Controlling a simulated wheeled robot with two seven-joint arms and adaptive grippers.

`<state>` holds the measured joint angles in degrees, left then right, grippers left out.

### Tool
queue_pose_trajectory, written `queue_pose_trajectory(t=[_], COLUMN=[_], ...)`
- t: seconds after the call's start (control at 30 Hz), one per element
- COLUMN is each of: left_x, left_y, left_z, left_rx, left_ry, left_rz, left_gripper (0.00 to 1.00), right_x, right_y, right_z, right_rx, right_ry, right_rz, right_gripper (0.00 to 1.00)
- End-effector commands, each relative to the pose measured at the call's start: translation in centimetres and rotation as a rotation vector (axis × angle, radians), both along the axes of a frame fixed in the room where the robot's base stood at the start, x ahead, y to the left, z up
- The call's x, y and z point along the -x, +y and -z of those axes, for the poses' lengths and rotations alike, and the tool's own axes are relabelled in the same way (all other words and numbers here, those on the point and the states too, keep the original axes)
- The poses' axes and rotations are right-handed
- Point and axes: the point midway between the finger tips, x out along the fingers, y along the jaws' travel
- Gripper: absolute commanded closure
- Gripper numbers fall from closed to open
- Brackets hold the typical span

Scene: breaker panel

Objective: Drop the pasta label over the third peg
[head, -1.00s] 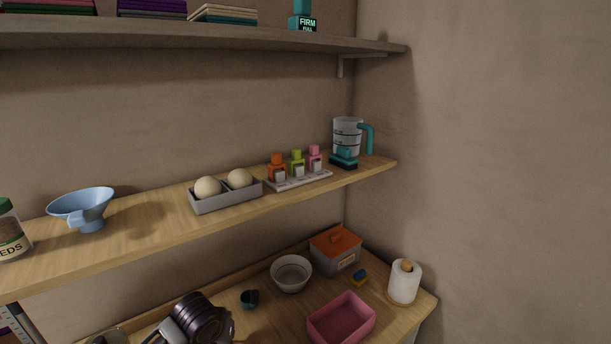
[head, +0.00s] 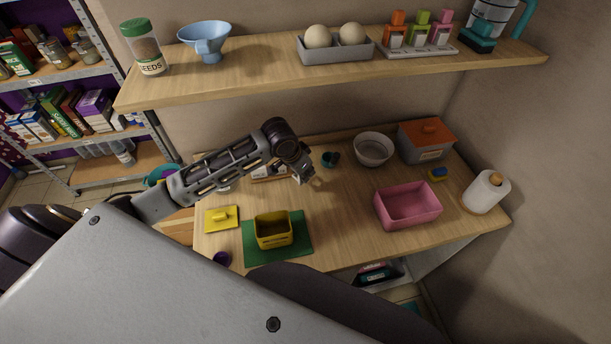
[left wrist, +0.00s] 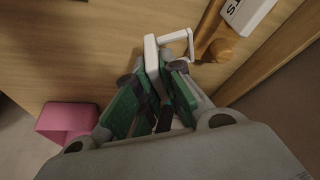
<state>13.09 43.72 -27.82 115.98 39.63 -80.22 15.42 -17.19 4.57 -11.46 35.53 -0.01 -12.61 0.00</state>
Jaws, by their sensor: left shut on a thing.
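My left gripper (head: 308,178) is low over the wooden counter, in front of the rack (head: 268,176), which my arm partly hides. In the left wrist view my left gripper (left wrist: 152,98) has its green-padded fingers shut on a white label (left wrist: 152,52), seen nearly edge-on. A white square loop (left wrist: 178,44) sticks out from it. The label's print is not visible. A round wooden peg end (left wrist: 221,50) lies just right of the loop; the loop looks beside it, not around it. Another white label (left wrist: 248,12) with partly cut-off lettering hangs farther along the rack. My right gripper is not in view.
A yellow bin (head: 273,231) stands on a green mat (head: 290,256) at the front. A pink tray (head: 407,206), a white bowl (head: 373,150) and a lidded box (head: 425,142) stand to the right. A shelf (head: 330,76) hangs above. Some counter right of the gripper is clear.

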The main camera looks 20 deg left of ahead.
Motion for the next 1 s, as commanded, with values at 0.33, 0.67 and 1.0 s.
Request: queue_pose_trajectory(t=[0.33, 0.67, 1.0], left_x=[-2.2, -4.3, -5.4], left_y=[1.8, 4.0, 5.2], left_z=[-2.2, -4.9, -6.5], left_rx=[-0.003, -0.003, -0.001], left_ry=[-0.003, -0.003, -0.001], left_rz=[0.230, 0.425, 0.522], left_gripper=[1.00, 1.00, 1.00], right_x=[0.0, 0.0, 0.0], right_y=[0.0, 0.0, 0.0], right_z=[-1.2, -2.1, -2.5], right_rx=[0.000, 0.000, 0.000], right_ry=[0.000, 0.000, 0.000], right_rz=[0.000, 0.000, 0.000], right_gripper=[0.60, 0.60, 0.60])
